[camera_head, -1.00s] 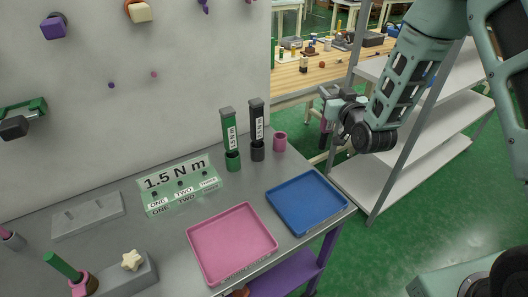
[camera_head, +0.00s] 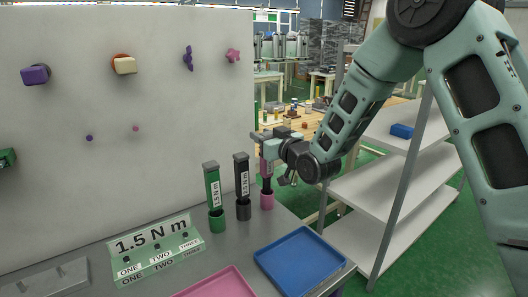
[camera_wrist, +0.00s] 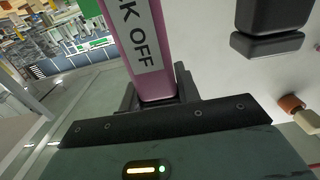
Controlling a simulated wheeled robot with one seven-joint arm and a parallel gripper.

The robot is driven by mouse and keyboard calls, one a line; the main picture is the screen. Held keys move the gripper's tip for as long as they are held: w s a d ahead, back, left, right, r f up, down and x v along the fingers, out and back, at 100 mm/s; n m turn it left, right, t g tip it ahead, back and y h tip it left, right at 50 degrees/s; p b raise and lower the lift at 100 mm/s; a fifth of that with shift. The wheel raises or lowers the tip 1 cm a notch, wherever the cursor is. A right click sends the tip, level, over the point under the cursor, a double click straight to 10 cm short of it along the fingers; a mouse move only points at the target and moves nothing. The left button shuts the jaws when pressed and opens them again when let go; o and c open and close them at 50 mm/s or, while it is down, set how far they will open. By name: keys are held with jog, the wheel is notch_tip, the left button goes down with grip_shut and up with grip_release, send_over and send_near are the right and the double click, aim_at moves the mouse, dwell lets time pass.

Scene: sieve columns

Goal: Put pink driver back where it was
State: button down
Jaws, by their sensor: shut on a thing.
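The pink driver (camera_head: 266,169) hangs upright from my gripper (camera_head: 263,139), which is shut on its upper handle. Its dark shaft comes down to the pink cup (camera_head: 267,200) at the table's back right. I cannot tell how far the tip is inside the cup. In the wrist view the pink handle (camera_wrist: 150,60) with a white "K OFF" label fills the space between the jaws. The black driver (camera_head: 242,175) stands in its dark cup to the left, and the green driver (camera_head: 212,187) in its green cup further left.
The blue tray (camera_head: 300,263) and pink tray (camera_head: 222,284) lie in front of the cups. A "1.5 N m" sign (camera_head: 155,249) stands left. A pegboard-like wall (camera_head: 130,110) rises behind; white shelves (camera_head: 375,195) stand right.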

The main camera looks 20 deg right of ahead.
aim_at(267, 166)
jog(key=shift+f, duration=2)
jog(key=c, duration=1)
grip_release()
jog(key=shift+r, duration=0.15)
